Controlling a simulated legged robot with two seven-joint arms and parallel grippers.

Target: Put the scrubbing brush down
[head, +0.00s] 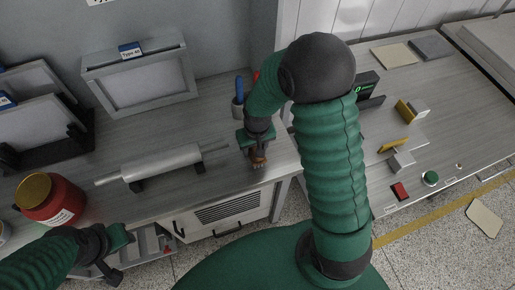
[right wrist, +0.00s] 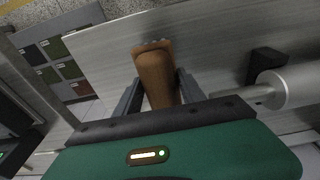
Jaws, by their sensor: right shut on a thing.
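The scrubbing brush (head: 258,158) has a brown wooden body and is held in my right gripper (head: 257,146) over the right end of the grey bench. In the right wrist view the brush (right wrist: 155,75) stands between the two dark fingers (right wrist: 155,95), which are shut on it. Pale bristle tips show at its far end. I cannot tell whether the brush touches the bench top. My left gripper (head: 118,257) is at the lower left, in front of the bench edge; its finger opening is not clear.
A grey roller (head: 160,163) on black supports lies left of the brush. A red jar (head: 50,198) stands at the far left. A cup (head: 238,108) with blue and red handles stands behind my right gripper. A second bench (head: 440,140) with small items is at the right.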

